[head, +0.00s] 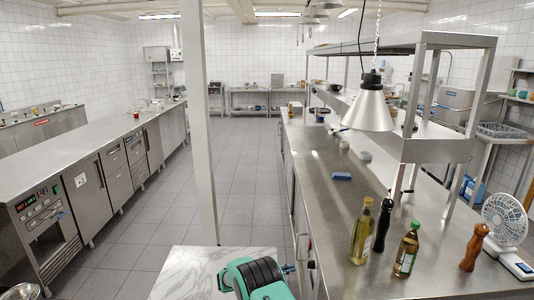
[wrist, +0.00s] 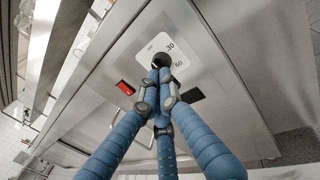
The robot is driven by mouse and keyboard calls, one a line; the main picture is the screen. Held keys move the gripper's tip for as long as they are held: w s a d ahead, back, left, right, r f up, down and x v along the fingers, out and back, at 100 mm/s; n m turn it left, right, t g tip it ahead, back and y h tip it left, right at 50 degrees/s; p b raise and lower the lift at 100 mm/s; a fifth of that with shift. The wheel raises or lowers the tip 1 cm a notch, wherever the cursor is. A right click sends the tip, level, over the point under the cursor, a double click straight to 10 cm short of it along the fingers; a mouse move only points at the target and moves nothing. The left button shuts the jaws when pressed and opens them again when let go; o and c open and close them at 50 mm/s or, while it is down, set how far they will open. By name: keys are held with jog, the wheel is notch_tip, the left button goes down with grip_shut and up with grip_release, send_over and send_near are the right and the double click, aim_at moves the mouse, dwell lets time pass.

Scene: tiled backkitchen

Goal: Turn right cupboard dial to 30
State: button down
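The dial is a dark round knob (wrist: 160,60) on a white plate (wrist: 178,47) marked 30 and 60, on a metal cupboard front in the wrist view. The 30 lies up and right of the knob, the 60 to its right. The knob's pointer cannot be made out. My gripper (wrist: 160,76) has its blue fingers drawn together, tips at the knob's lower edge. Whether they touch or pinch it cannot be told. In the head view my gripper (head: 290,268) shows small beside the right counter's front; the dial cannot be made out there.
A red switch (wrist: 125,88) and a black switch (wrist: 196,95) sit on either side below the dial. Bottles (head: 361,232) and a fan (head: 505,225) stand on the right counter (head: 320,200). A white post (head: 198,120) rises left of it. The tiled aisle (head: 236,170) is clear.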

aim_at(312, 268)
jog(key=shift+d, duration=0.1)
jog(key=shift+d+p, duration=1.3)
jog(key=shift+d, duration=2.05)
jog(key=shift+w+f+b, duration=0.25)
jog(key=shift+w+b, duration=0.3)
jog(key=shift+b, duration=0.25)
jog(key=shift+s+f+b, duration=0.1)
jog(key=shift+f+b, duration=0.4)
jog(key=shift+b, duration=0.55)
jog(key=shift+f, duration=0.4)
jog(key=shift+s+f, duration=0.15)
jog(key=shift+s, duration=0.1)
dwell(0.5)
jog(key=shift+a, duration=3)
